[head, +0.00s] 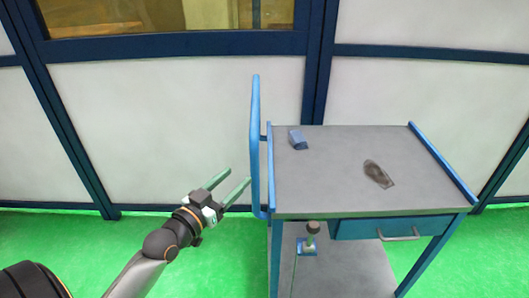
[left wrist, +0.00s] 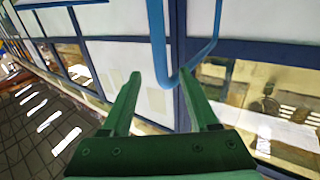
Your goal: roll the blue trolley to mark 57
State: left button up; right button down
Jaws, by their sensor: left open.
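The blue trolley (head: 450,228) stands right of centre in the head view, with a grey top, blue edge rails and a drawer. Its upright blue push handle (head: 255,145) rises at its left side. My left gripper (head: 239,176) is open and empty, just left of the handle, its green fingers pointing towards it. In the left wrist view the handle (left wrist: 158,40) appears as a blue loop ahead of the open left gripper (left wrist: 161,73); I cannot tell whether they touch. My right gripper is out of view. No mark 57 is visible.
A small blue block (head: 298,140) and a dark flat object (head: 378,174) lie on the trolley top. A dark-topped item on a blue base (head: 309,242) stands on the lower shelf. White wall panels (head: 170,125) with blue frames stand behind. Green floor (head: 60,250) is clear at left.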

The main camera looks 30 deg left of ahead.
pick_arm(q)
jog(key=w+p, duration=0.1)
jog(key=w, duration=1.1)
jog(key=shift+d, duration=0.25)
grip_shut()
jog(key=shift+f, duration=0.1)
dwell(1.0)
